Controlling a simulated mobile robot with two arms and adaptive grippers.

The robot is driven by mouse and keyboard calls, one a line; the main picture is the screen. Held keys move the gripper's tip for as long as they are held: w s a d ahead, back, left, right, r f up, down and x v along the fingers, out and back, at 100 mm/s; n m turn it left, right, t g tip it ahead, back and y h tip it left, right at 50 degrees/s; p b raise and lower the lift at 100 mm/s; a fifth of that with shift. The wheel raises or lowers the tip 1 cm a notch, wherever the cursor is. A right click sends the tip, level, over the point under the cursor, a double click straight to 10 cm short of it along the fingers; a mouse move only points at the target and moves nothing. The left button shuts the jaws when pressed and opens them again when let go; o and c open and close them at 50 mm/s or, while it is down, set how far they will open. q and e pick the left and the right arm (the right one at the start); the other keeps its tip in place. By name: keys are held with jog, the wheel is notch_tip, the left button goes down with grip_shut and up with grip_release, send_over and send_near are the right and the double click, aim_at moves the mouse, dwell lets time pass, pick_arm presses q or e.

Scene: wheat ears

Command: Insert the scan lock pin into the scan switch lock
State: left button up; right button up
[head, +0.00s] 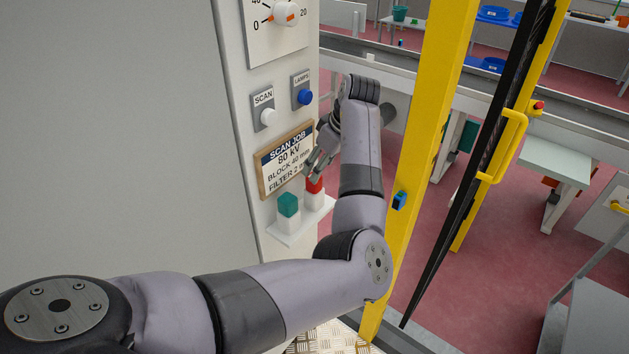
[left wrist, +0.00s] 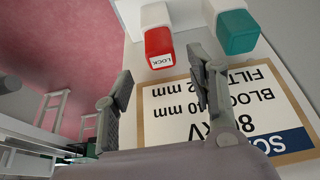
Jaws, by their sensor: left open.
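A red block marked LOCK (left wrist: 159,48), which appears to be the scan lock pin, stands on a white base on a small white shelf; it also shows in the head view (head: 315,186). My left gripper (head: 316,168) is open just above it. In the left wrist view the open fingers (left wrist: 160,68) are on either side of the line to the red block, with nothing between them. The round white SCAN button (head: 268,117) is on the panel above. I cannot make out the switch lock's opening. My right gripper is not in view.
A teal block (head: 288,206) stands beside the red one on the shelf (head: 290,234). The SCAN JOB sign (head: 281,165) is on the panel right behind the gripper. A blue LAMPS button (head: 305,97) and a dial (head: 286,14) are higher up. A yellow post (head: 425,130) rises to the right.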

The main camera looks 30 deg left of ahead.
aim_at(314, 190)
pick_arm(q)
jog(key=shift+a+f, duration=0.25)
jog(key=shift+f, duration=0.2)
jog(key=p+x, duration=0.2)
jog(key=x, duration=0.2)
jog(key=shift+f, duration=0.2)
jog(key=shift+a+f, duration=0.15)
jog(key=shift+f, duration=0.15)
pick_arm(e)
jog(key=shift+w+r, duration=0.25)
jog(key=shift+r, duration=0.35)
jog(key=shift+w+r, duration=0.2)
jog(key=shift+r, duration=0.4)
pick_arm(q)
jog(key=shift+c, duration=0.3)
grip_shut()
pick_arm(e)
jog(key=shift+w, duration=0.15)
